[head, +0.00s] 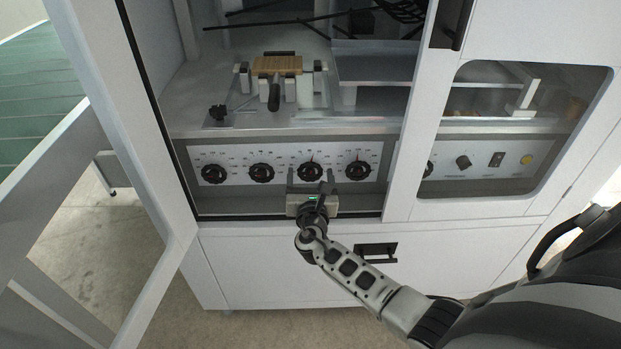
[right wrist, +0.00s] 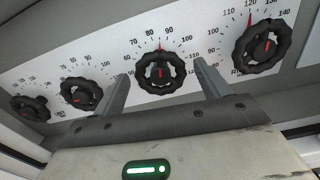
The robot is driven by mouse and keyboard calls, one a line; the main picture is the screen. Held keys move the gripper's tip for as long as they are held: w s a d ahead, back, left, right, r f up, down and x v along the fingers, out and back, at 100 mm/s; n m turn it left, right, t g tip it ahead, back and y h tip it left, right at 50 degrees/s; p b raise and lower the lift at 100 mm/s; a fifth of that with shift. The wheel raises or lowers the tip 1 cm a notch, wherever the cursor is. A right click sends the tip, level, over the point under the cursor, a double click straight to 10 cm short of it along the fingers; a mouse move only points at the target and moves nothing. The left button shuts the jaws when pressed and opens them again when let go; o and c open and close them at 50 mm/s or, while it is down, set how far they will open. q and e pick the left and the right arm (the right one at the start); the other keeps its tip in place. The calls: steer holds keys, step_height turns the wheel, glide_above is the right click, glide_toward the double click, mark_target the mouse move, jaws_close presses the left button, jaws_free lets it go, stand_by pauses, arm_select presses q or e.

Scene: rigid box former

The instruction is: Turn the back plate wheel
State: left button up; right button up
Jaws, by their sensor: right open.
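A white panel (head: 235,158) carries a row of several black dial wheels with small red pointers. The labels are too small to tell which wheel is the back plate one. My right gripper (head: 311,173) is open in front of the third wheel from the left (head: 310,165). My left gripper is out of view.
The open white door (head: 128,120) stands at left. Above the panel is a wooden block (head: 277,65) on a metal fixture. A white frame post (head: 407,150) and a panel with a switch (head: 496,160) are at right. A drawer handle (head: 376,250) lies below.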

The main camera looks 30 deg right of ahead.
steer(key=c, duration=1)
steer(key=shift+o, duration=0.2)
